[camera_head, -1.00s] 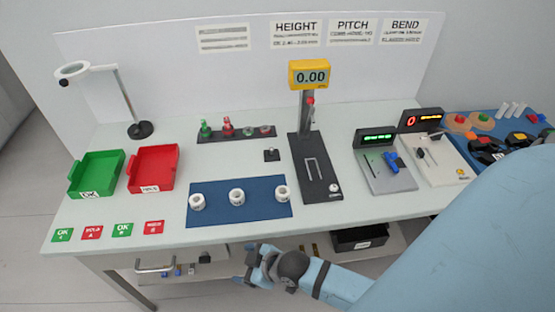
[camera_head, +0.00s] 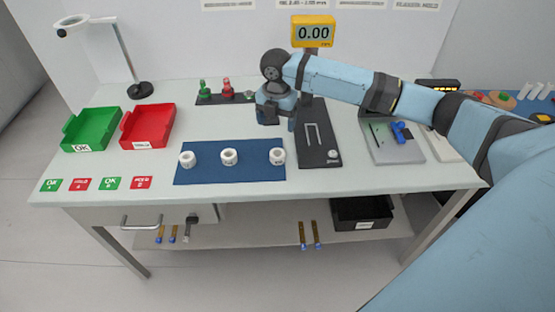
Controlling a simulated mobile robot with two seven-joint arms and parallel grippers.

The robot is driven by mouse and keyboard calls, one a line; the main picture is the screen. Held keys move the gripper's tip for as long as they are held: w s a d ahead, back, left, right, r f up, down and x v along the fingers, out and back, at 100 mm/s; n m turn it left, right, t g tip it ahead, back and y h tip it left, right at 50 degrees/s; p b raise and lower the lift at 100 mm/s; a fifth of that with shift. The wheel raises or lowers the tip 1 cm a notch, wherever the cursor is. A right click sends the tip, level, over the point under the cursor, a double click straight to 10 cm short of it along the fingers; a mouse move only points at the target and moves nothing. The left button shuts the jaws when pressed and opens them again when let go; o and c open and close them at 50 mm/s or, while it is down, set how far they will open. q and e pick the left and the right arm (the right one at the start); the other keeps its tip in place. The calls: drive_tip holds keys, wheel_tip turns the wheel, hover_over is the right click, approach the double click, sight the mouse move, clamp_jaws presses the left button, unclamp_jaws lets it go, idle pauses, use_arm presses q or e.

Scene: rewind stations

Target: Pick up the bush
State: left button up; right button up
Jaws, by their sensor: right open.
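Three white ring-shaped bushes stand in a row on the blue mat (camera_head: 207,176): the left bush (camera_head: 187,159), the middle bush (camera_head: 229,156) and the right bush (camera_head: 277,156). My right gripper (camera_head: 277,123) points down behind the right bush, at the left side of the black height gauge (camera_head: 318,150). It is open, with nothing seen between its fingers, and apart from the bushes. Its height above the table is hard to tell. My left gripper is out of view.
A green tray (camera_head: 84,128) and a red tray (camera_head: 162,124) stand at the left, near a magnifier lamp (camera_head: 138,90). A rack of small gauges (camera_head: 226,97) is behind the mat. A grey bend fixture (camera_head: 392,142) stands at the right.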

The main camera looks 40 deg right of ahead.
sight(277, 154)
wheel_tip(277, 154, down, 14)
drive_tip(key=shift+d+r, duration=0.1)
drive_tip(key=shift+r, duration=0.1)
drive_tip(key=c, duration=1)
